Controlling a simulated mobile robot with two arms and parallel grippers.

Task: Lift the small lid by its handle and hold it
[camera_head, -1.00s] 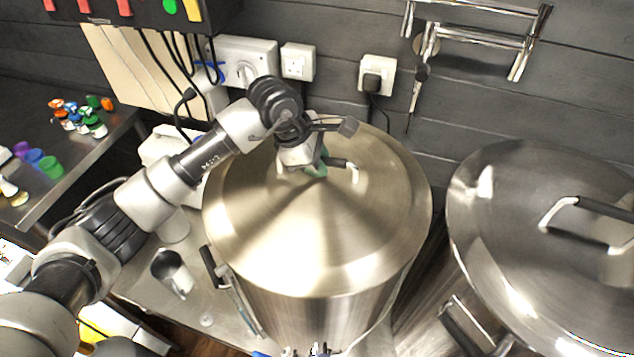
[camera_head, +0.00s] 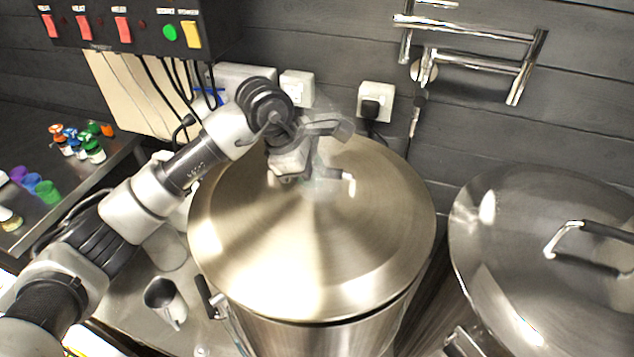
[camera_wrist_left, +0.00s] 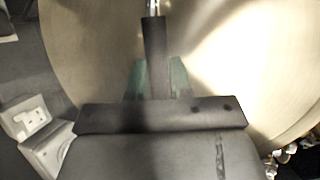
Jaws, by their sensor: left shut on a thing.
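The small lid (camera_head: 300,250) is a round, domed steel lid over the left pot (camera_head: 330,335) in the head view. Its handle has a black grip (camera_wrist_left: 155,45) on metal ends. My left gripper (camera_head: 318,178) is shut on this grip, seen blurred from above. In the left wrist view the greenish fingers (camera_wrist_left: 157,80) lie on both sides of the grip. A dark gap shows between the lid's front rim and the pot, so the lid looks raised a little above it. My right gripper is out of view.
A second lidded pot (camera_head: 540,240) stands close on the right. A metal cup (camera_head: 166,300) stands left of the left pot. Wall sockets (camera_head: 375,100), a steel rack (camera_head: 480,55) and a control box (camera_head: 120,25) are behind. Small coloured bottles (camera_head: 80,142) stand at the far left.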

